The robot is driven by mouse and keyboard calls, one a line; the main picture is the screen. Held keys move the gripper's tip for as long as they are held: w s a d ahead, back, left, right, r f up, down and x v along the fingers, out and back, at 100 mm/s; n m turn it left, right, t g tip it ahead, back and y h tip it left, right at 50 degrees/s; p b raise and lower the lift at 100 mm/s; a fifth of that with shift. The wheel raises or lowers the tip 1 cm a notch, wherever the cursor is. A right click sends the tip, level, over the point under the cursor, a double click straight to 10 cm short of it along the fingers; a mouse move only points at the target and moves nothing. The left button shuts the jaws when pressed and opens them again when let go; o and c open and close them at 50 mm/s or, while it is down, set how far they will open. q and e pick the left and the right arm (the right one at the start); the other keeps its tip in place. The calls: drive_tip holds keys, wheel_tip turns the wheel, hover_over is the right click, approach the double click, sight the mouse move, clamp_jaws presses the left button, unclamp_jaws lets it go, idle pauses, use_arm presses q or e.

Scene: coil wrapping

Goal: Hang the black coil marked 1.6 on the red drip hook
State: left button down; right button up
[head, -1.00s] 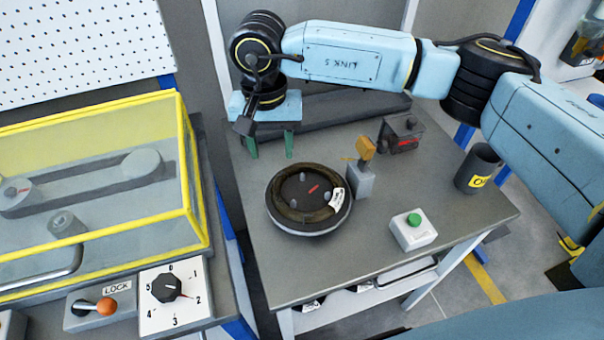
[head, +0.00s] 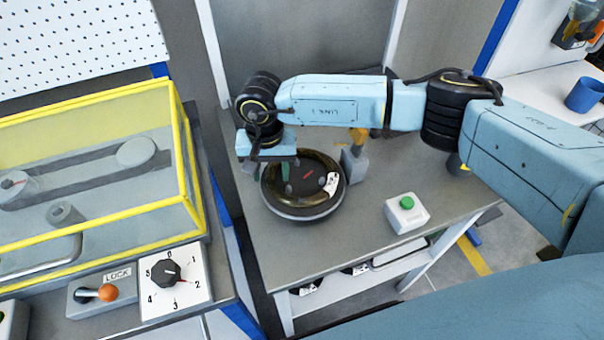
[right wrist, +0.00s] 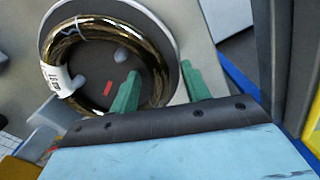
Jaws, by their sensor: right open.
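A dark, brownish-black coil (head: 303,204) lies flat on a round turntable (head: 306,215). Its white tag (head: 331,183) is too small to read. The coil also shows in the right wrist view (right wrist: 92,27). My right gripper (head: 279,172) is open over the turntable's left side. In the right wrist view its green fingers (right wrist: 160,72) appear on either side of the coil's near band, with nothing clamped; their exact height over it is unclear. Dark tagged items (head: 308,289) show partly on the lower shelf. The red drip hook and my left gripper are not in view.
A yellow-framed clear guard (head: 95,170) stands on the left bench, beside a dial panel (head: 173,284) and a lock lever (head: 101,293). A green button box (head: 407,213) and a grey post with an orange top (head: 355,160) stand near the turntable.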

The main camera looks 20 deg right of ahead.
clamp_jaws()
drive_tip(key=shift+r, duration=0.1)
idle(0.3)
wheel_tip(320, 180, up, 10)
idle(0.5)
